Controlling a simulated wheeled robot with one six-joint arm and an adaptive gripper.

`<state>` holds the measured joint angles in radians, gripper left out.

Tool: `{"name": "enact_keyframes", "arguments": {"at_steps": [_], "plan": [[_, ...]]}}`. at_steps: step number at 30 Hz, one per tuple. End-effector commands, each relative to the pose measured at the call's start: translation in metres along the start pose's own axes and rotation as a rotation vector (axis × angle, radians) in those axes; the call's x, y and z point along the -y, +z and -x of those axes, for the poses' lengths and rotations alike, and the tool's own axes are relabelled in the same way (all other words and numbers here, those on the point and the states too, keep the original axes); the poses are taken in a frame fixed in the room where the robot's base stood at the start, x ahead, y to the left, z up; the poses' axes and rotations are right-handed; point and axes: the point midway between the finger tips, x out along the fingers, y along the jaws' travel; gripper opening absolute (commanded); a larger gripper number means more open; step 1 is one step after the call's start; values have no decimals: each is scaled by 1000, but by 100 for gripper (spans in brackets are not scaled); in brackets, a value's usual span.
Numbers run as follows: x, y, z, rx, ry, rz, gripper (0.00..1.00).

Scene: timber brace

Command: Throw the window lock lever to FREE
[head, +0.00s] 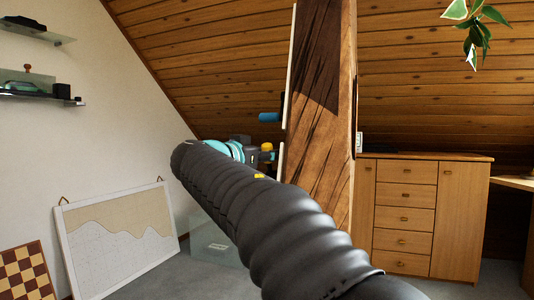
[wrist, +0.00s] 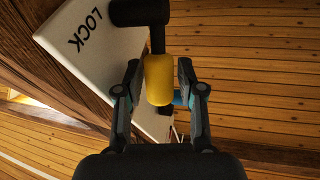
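The lock lever has a black hub and arm with a yellow grip (wrist: 159,80), mounted on a white plate (wrist: 95,45) marked LOCK in the wrist view. My gripper (wrist: 159,70) has its two fingers on either side of the yellow grip, with a narrow gap showing on each side. The fingers are open. In the head view the yellow grip (head: 267,147) shows small beside the timber post, just past the end of my arm, which hides much of my gripper. No FREE marking is visible.
A brown timber post (head: 321,120) stands in the middle of the head view. A blue handle (head: 269,117) sticks out from its left side, above the yellow grip. A wooden cabinet (head: 405,215) stands at right, and a framed board (head: 120,240) leans on the left wall.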

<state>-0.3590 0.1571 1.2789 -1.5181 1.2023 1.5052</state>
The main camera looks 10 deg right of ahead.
Motion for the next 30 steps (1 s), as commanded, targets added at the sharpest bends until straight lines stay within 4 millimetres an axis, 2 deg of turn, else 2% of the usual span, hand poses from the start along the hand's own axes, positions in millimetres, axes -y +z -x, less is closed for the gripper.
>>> {"name": "enact_keyframes", "arguments": {"at_steps": [10,12,15,23,30], "plan": [[0,0,-4,0,-1,-1,39],[0,0,-4,0,-1,-1,21],[0,0,-3,0,-1,-1,0],[0,-1,-4,3,0,0,0],[-4,-8,-13,66,17,14,0]]}}
